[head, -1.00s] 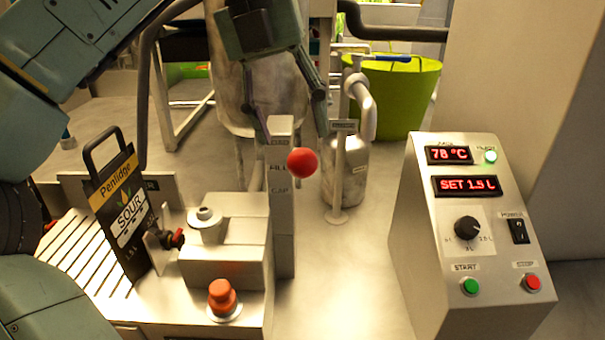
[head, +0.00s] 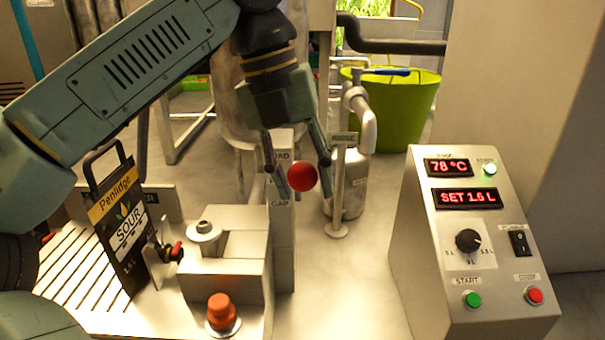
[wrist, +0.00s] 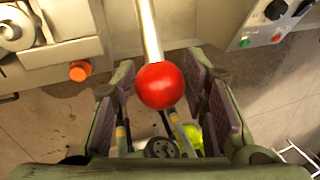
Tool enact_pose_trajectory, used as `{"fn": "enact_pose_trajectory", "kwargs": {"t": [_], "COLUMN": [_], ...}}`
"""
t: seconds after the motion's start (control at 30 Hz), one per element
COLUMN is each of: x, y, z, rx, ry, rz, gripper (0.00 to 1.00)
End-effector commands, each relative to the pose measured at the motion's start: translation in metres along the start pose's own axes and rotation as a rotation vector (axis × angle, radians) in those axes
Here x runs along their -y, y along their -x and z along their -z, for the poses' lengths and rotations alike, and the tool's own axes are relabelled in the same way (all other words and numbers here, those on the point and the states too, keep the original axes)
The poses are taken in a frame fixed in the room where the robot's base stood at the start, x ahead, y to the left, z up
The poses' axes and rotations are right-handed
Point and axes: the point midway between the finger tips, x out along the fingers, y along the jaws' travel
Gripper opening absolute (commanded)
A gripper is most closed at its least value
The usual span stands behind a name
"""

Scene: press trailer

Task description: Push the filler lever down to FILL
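The filler lever ends in a red ball knob (head: 302,177). It stands in front of a grey post (head: 284,240) labelled LOAD and CAP, with the label between them covered by a finger. The knob's height is between those two labels. My gripper (head: 304,171) reaches down from above, open, with one finger on each side of the knob. In the wrist view the red knob (wrist: 161,85) and its pale rod (wrist: 149,30) show between the open pads, with a visible gap on both sides. Whether a finger touches the knob is unclear.
A control panel (head: 470,260) stands to the right. A black Penlidge SOUR bag (head: 122,225) and an orange-red button (head: 222,312) are to the left. A rinse stand (head: 339,190), a steel bottle (head: 350,190) and a green bin (head: 400,105) are behind.

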Motion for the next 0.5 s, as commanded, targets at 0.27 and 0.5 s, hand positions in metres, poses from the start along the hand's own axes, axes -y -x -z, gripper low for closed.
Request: {"fn": "enact_pose_trajectory", "kwargs": {"t": [0.27, 0.5], "x": [0.0001, 0.0002], "y": [0.0001, 0.0002], "z": [0.0000, 0.0000], "rx": [0.000, 0.000], "ry": [0.000, -0.001], "rz": [0.000, 0.000], "gripper": [0.20, 0.04]}}
